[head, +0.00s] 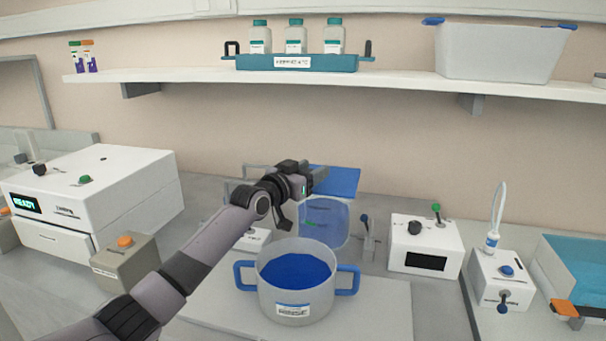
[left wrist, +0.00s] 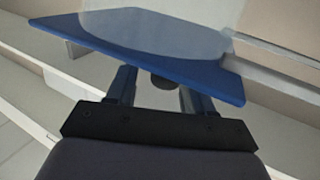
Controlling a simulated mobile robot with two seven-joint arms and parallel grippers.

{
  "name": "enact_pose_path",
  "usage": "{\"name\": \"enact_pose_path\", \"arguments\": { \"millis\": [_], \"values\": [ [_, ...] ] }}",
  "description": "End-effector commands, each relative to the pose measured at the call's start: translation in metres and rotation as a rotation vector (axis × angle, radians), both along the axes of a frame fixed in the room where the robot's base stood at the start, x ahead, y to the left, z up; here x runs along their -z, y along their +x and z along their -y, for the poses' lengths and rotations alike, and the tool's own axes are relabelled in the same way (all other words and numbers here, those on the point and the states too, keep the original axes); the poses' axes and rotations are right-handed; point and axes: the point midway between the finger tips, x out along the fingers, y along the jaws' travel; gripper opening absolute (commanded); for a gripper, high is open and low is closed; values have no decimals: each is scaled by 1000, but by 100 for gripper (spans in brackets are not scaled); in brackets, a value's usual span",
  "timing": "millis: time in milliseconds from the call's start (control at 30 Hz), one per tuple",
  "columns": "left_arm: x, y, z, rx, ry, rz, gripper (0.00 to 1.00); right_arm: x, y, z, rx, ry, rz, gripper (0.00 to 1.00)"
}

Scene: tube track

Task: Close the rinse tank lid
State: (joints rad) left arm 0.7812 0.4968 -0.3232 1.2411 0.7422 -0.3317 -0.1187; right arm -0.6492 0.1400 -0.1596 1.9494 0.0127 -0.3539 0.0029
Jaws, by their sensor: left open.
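The rinse tank (head: 296,313) is a round grey pot with blue side handles, a label and blue liquid inside. Its top is uncovered. A clear bluish round lid (head: 325,222) stands tilted up behind the tank's rim. My left gripper (head: 305,181) is above and behind the tank, near the lid's upper edge. In the left wrist view, its two fingers (left wrist: 157,88) are apart, with a small dark knob (left wrist: 163,83) showing between them; I cannot tell whether they touch it. A pale round disc (left wrist: 155,32) overlaps a blue panel beyond them. My right gripper is not seen.
A blue panel (head: 336,181) lies behind the gripper. A white box with a dark display (head: 425,246) stands right of the tank, and a white machine (head: 92,198) stands left. A shelf (head: 400,87) with bottles and a bin runs above.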

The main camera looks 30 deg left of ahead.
Motion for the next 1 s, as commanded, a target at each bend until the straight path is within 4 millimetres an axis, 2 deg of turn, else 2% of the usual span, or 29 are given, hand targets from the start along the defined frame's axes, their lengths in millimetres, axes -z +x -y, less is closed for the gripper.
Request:
{"name": "enact_pose_path", "arguments": {
  "millis": [533, 700, 1000],
  "values": [
    [-1, -56, -8, 1, 1, 4, 52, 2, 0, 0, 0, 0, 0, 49],
    [-2, -65, -9, 1, 1, 5, 52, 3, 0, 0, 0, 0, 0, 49],
    [-3, -66, -9, 1, 1, 6, 52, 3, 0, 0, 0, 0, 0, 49]
  ]
}}
